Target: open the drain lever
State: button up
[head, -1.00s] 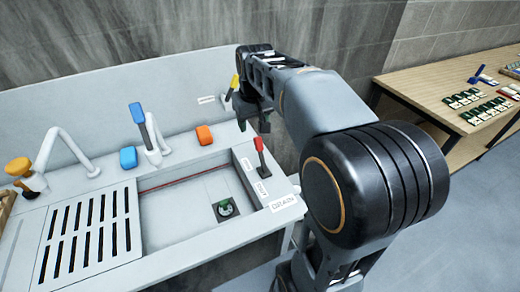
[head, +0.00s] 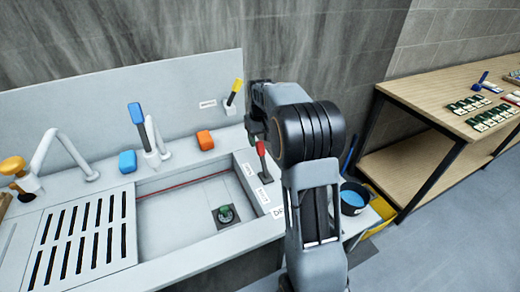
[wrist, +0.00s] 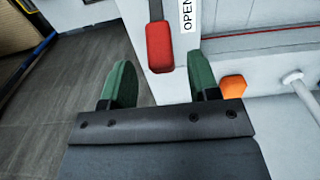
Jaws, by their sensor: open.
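The red-handled lever (head: 261,150) stands upright on the right rim of the sink, beside small white labels, one starting "DR" (head: 278,212). In the wrist view its red handle (wrist: 160,48) lies just ahead of my gripper (wrist: 160,82), in line with the gap between the two green fingers. The fingers are apart with nothing between them. An "OPEN" label (wrist: 187,14) sits beside the lever. In the head view my gripper (head: 256,132) is by the lever top, partly hidden by my arm. The drain (head: 225,214) shows in the basin floor, dark with a green part.
An orange block (head: 205,140), blue block (head: 127,161) and blue-handled tap (head: 136,114) line the rear. A dark bucket (head: 353,198) stands right of the sink, near a wooden table (head: 440,82).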

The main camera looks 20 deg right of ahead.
aim_at(260, 149)
jog(key=shift+f, duration=2.55)
jog(key=shift+c, duration=0.4)
grip_shut()
jog(key=shift+d, duration=0.1)
